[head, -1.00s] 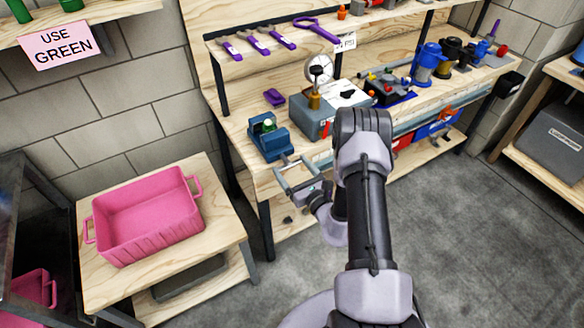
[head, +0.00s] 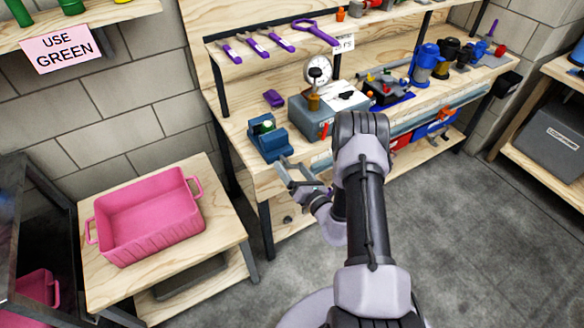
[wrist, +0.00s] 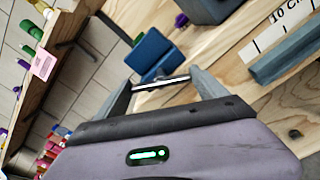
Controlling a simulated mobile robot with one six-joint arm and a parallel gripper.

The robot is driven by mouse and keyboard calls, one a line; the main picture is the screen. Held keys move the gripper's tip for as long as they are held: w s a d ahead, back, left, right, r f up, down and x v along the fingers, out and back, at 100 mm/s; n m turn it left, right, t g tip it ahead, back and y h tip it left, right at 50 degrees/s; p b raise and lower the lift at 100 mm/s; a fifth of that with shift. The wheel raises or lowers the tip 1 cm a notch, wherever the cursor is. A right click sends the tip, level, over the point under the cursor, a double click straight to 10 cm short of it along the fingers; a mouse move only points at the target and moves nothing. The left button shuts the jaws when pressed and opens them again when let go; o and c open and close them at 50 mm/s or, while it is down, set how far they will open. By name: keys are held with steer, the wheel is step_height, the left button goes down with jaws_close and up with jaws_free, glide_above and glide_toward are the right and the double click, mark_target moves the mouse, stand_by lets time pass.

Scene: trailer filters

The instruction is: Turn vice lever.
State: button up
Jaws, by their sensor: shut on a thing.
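The blue vice (head: 268,142) stands at the left front corner of the workbench, with a round green thing (head: 267,125) at its top. In the wrist view the vice (wrist: 152,50) is just beyond my fingertips. Its lever (wrist: 160,83) is a thin metal bar that spans the gap between my two fingers. My gripper (wrist: 163,79) is shut on the lever, one finger at each end. In the head view my gripper (head: 290,170) is in front of the vice, at the bench edge. The lever is too small to make out clearly there.
A grey box with a gauge (head: 318,110) stands right of the vice, and a small purple block (head: 273,98) lies behind it. A pink bin (head: 150,220) sits on a low table at the left. Purple-handled tools (head: 255,46) lie on the shelf above.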

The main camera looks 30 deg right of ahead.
steer(key=m+p, duration=0.2)
steer(key=m, duration=1.2)
steer(key=shift+w+d, duration=0.1)
steer(key=shift+d, duration=0.05)
stand_by(0.4)
steer(key=o, duration=1.3)
steer(key=shift+f, duration=0.15)
